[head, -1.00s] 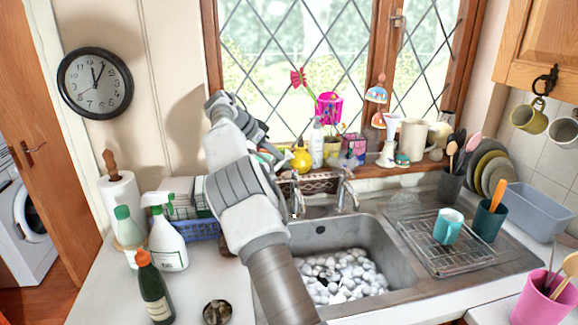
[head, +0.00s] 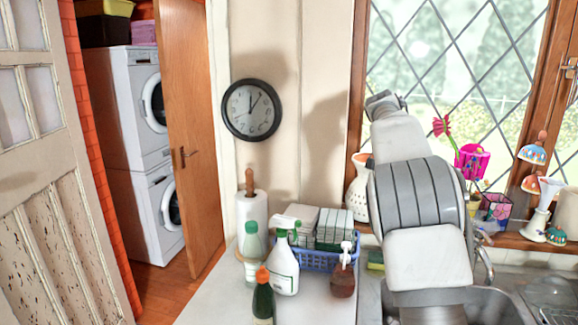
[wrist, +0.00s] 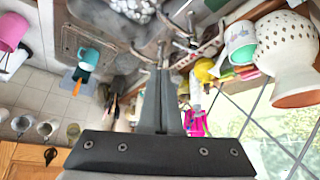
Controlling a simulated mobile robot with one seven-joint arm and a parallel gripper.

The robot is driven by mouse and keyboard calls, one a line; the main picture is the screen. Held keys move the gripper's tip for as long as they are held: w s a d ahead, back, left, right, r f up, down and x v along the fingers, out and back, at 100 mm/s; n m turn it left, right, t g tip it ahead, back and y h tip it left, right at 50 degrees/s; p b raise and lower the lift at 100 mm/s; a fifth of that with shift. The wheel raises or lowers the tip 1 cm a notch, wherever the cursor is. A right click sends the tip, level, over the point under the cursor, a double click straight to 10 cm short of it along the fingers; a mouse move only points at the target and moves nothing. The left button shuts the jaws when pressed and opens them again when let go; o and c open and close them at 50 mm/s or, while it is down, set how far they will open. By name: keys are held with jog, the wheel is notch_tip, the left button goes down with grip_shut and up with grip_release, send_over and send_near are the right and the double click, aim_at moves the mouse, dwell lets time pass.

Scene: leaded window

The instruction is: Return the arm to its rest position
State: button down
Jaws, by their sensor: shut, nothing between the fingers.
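My arm (head: 415,200) stands raised and folded in front of the window in the head view, right of the clock. My gripper (wrist: 161,70) shows in the wrist view with its two dark fingers together and nothing between them. The gripper's fingers cannot be made out in the head view. In the wrist view, the taps and windowsill items appear beyond the fingertips, with no clear contact.
A white perforated vase (wrist: 288,45) appears close to my wrist camera. A spray bottle (head: 284,268), soap dispenser (head: 343,275) and blue basket (head: 318,261) stand on the counter left of my arm. The sink (head: 490,305) lies partly behind it.

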jog(key=s+a+r+n+t+y, duration=0.1)
jog(key=s+a+r+n+y, duration=0.1)
jog(key=s, duration=0.4)
jog(key=s+a+r+n+y, duration=0.1)
jog(key=s+a+r+n, duration=0.1)
jog(key=s, duration=0.3)
jog(key=s+a+f+n+t+y, duration=0.1)
jog(key=s+a+f+n, duration=0.2)
jog(key=s, duration=0.6)
jog(key=s+a+f+n+t+y, duration=0.1)
jog(key=s+a+f+n, duration=0.2)
jog(key=s+a, duration=0.3)
jog(key=s+a+f+n+t+y, duration=0.1)
jog(key=s+a+f+n, duration=0.2)
jog(key=s, duration=0.9)
jog(key=shift+s+a+f+n, duration=0.15)
jog(key=shift+a+f+n, duration=0.15)
jog(key=shift+a+n, duration=0.45)
